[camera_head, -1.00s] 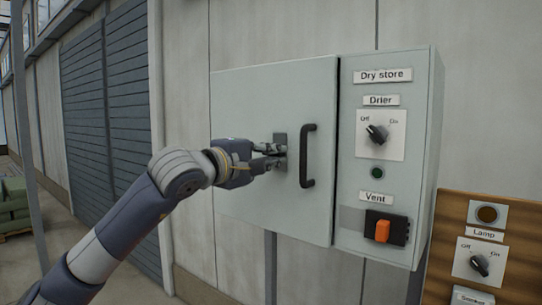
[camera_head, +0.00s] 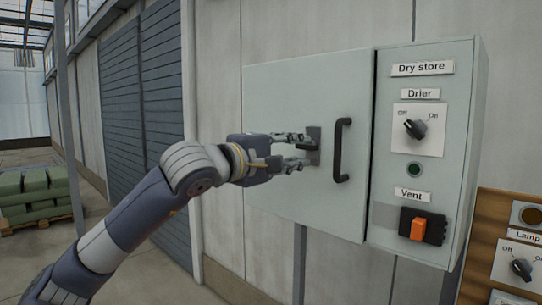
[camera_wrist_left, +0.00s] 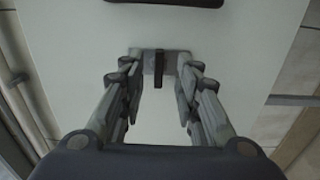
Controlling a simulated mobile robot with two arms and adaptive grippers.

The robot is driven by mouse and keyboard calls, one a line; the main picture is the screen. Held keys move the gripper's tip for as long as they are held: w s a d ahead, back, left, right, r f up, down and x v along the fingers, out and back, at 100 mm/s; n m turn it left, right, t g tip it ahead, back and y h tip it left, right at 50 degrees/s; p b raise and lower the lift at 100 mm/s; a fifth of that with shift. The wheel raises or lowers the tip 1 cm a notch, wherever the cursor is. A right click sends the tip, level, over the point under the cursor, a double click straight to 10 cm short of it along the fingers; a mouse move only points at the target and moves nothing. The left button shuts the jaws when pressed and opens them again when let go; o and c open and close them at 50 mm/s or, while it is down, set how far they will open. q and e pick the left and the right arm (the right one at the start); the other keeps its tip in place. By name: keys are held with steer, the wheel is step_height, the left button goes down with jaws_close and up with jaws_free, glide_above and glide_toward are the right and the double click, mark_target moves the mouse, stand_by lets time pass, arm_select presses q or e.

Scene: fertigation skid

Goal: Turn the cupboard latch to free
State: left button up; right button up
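The cupboard latch (camera_head: 314,144) is a dark lever on a grey plate, on the door (camera_head: 275,90) just left of the black handle (camera_head: 342,150). In the head view the lever looks about level, crosswise to the handle. In the left wrist view the latch (camera_wrist_left: 158,70) stands between my fingertips, with clear gaps on both sides. My left gripper (camera_head: 299,150) is open in front of the latch, one finger above and one below; no contact shows. The left gripper also shows in the wrist view (camera_wrist_left: 158,84). The door looks closed. My right gripper is out of view.
Right of the door, the panel (camera_head: 425,165) carries the Drier knob (camera_head: 415,129), a round green indicator and the orange Vent switch (camera_head: 418,229). A wooden board (camera_head: 484,245) with a Lamp knob is lower right. A loaded pallet (camera_head: 35,200) stands far left.

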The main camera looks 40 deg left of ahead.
arm_select(q)
steer(key=s, duration=0.8)
steer(key=shift+a, duration=0.25)
stand_by(0.7)
